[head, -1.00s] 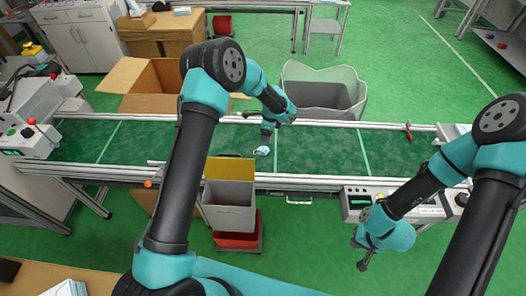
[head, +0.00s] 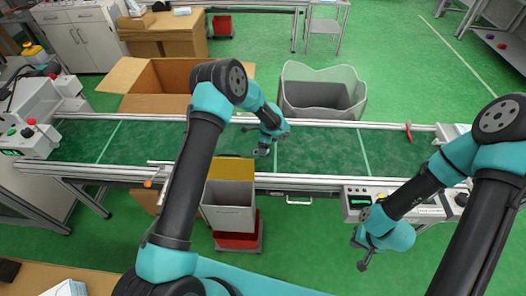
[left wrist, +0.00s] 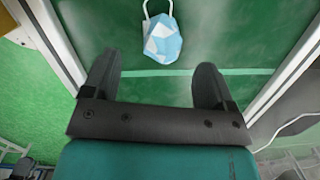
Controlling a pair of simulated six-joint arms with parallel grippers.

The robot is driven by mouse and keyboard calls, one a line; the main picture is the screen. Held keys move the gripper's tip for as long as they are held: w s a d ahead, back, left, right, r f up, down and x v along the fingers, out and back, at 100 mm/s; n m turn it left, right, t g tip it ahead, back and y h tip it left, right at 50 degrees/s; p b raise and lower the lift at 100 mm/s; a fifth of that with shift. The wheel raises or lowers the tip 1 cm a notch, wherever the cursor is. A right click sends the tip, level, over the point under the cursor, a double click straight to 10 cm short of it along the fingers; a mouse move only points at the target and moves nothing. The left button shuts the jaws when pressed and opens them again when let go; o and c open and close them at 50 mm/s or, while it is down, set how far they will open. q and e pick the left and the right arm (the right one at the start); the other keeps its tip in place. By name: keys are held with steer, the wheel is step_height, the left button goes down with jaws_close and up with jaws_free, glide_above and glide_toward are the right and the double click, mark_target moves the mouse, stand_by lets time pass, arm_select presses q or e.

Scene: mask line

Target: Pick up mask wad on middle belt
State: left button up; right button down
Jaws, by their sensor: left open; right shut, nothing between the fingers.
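The mask wad (left wrist: 162,42), a crumpled light blue and white mask with a white ear loop, lies on the green middle belt (head: 320,148). In the left wrist view it is just beyond my left fingertips, roughly midway between them, untouched. In the head view my left gripper (head: 262,152) is low over the belt and hides the wad. It also shows in the left wrist view (left wrist: 158,68), with its fingers spread and empty. My right gripper (head: 362,263) is shut and empty, hanging in front of the belt at the right.
Metal rails (head: 330,124) edge the belt. A grey bin (head: 322,100) and an open cardboard box (head: 150,102) stand behind it. A control panel (head: 356,205) is at the right front.

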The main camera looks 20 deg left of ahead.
arm_select(q)
steer(key=shift+a+f, duration=0.2)
steer(key=shift+f, duration=0.95)
steer(key=shift+a+f, duration=0.15)
steer(key=shift+f, duration=0.95)
steer(key=shift+c, duration=0.4)
steer(key=c, duration=1)
